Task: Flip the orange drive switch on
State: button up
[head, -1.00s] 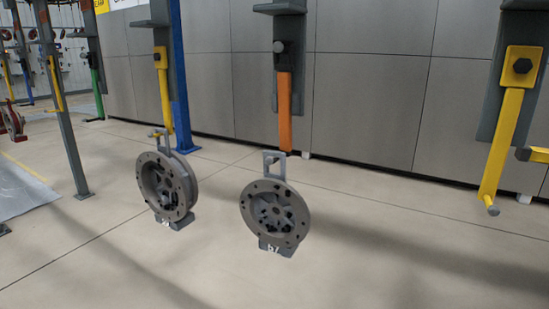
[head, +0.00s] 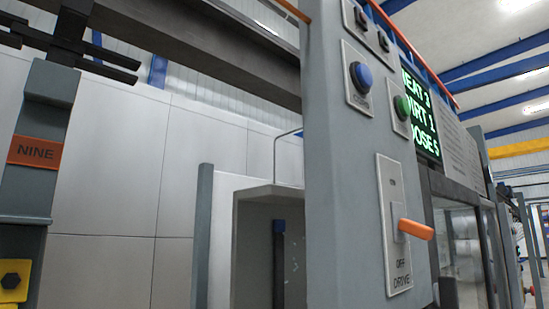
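The orange drive switch (head: 416,229) is a handle on a pale plate (head: 387,172) low on a grey control post (head: 335,150), right of centre in the head view. The handle sticks out to the right from the plate's lower half, just above the printed words OFF and DRIVE. Whether it is set on or off is not clear from this angle. My gripper is not in view.
Above the switch are a blue button (head: 361,77) and a green button (head: 401,107). A display with green text (head: 420,115) is behind the post. A grey hanger labelled NINE (head: 36,152) hangs at left. An overhead beam (head: 200,45) crosses above.

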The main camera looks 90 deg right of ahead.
aim_at(423, 232)
jog(key=z, duration=0.5)
jog(key=k+z, duration=0.15)
jog(key=z, duration=0.8)
jog(key=k+z, duration=0.1)
jog(key=z, duration=0.4)
jog(key=l+z, duration=0.1)
jog(key=z, duration=0.4)
jog(key=k+l+u, duration=0.2)
jog(key=k+l, duration=0.2)
jog(key=k+l+u, duration=0.2)
jog(key=k, duration=0.45)
jog(key=l, duration=0.1)
